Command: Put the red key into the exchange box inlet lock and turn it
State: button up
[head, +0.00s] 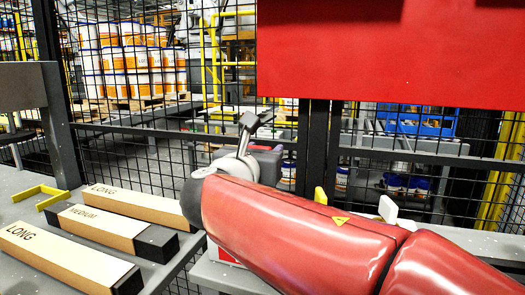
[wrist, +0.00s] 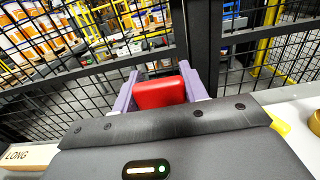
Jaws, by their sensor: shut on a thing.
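My gripper (wrist: 160,86) has its two purple fingers closed on the red key (wrist: 159,93) in the wrist view. The key's broad red head shows between the fingers; its far end is hidden. In the head view my red arm covers most of the gripper and I cannot see the key. A yellow tab (head: 320,195) and a white tab (head: 388,208) stand up behind my arm on the right. I cannot make out the exchange box or its inlet lock, nor whether the key touches anything.
Long and medium labelled blocks (head: 100,225) lie on the grey table at left, beside a yellow bracket (head: 40,195). A black mesh fence (head: 130,135) stands behind. A red panel (head: 390,50) hangs at upper right. Stacked pails (head: 135,65) stand beyond the fence.

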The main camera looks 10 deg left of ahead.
jog(key=shift+f+b, duration=1.75)
jog(key=shift+f, duration=0.7)
jog(key=shift+f+b, duration=0.9)
jog(key=shift+f, duration=0.45)
jog(key=o, duration=1.2)
jog(key=shift+o, duration=0.2)
jog(key=shift+s, duration=0.15)
jog(key=s, duration=0.7)
jog(key=shift+s+a, duration=0.3)
